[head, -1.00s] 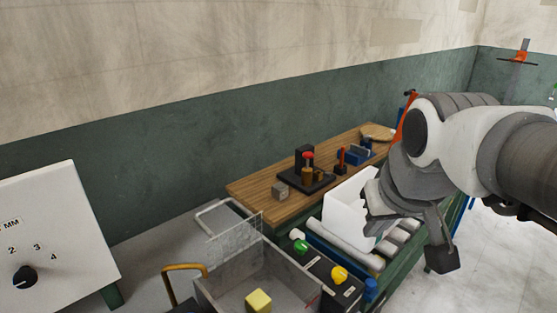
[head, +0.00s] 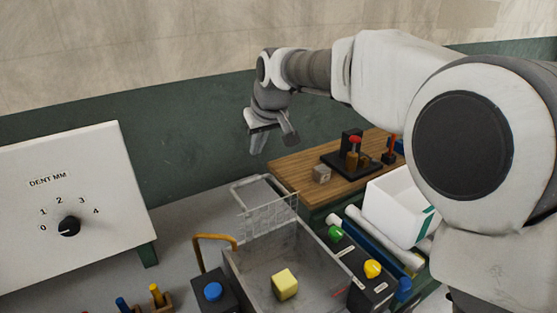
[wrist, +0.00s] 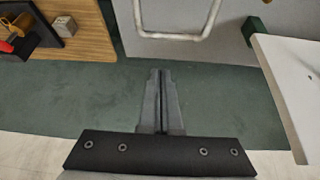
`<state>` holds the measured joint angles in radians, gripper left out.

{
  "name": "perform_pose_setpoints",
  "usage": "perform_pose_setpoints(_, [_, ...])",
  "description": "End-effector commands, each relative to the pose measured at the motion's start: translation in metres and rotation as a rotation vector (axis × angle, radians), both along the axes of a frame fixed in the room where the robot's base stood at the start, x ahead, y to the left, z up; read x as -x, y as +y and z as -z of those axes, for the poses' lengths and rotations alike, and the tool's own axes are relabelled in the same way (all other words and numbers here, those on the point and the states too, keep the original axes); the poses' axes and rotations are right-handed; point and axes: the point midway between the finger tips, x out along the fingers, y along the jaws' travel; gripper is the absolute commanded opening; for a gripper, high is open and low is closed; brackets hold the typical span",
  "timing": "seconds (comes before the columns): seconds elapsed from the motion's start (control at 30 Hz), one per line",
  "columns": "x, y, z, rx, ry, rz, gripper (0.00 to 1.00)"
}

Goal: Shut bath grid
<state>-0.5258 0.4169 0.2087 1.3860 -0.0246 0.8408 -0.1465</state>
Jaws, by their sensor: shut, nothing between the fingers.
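The bath (head: 316,262) is a grey open-topped metal box at the lower middle of the head view. A yellow block (head: 285,284) sits inside it. The wire bath grid (head: 268,217) stands raised and tilted at the bath's back edge, leaving the top open. My gripper (head: 256,150) is in the air above and behind the grid, near the green wall, apart from it. In the wrist view my gripper's fingers (wrist: 161,75) are together and empty. The grid's mesh does not show in the wrist view.
The dial board (head: 75,190) is at left. A wooden bench (head: 290,172) and white bin (head: 395,205) are at right.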

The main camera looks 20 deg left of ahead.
Motion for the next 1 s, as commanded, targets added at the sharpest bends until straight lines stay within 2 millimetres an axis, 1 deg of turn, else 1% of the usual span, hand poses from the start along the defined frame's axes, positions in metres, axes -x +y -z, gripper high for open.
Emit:
perform_pose_setpoints(0.03, [-0.001, 0.01, 0.005, -0.003, 0.002, -0.014, 0.0])
perform_pose_setpoints(0.1, [-0.001, 0.019, 0.008, -0.007, 0.004, -0.026, 0.0])
perform_pose_setpoints(0.27, [-0.003, 0.028, 0.017, -0.009, 0.006, -0.035, 0.0])
perform_pose_setpoints(0.37, [-0.007, 0.032, 0.028, -0.008, 0.006, -0.035, 0.0])
perform_pose_setpoints(0.77, [-0.032, 0.064, 0.102, -0.007, 0.008, -0.036, 0.0])
perform_pose_setpoints(0.8, [-0.029, 0.058, 0.096, -0.01, 0.003, -0.034, 0.0])
perform_pose_setpoints(1.0, [-0.015, 0.041, 0.092, -0.009, 0.004, -0.034, 0.0])
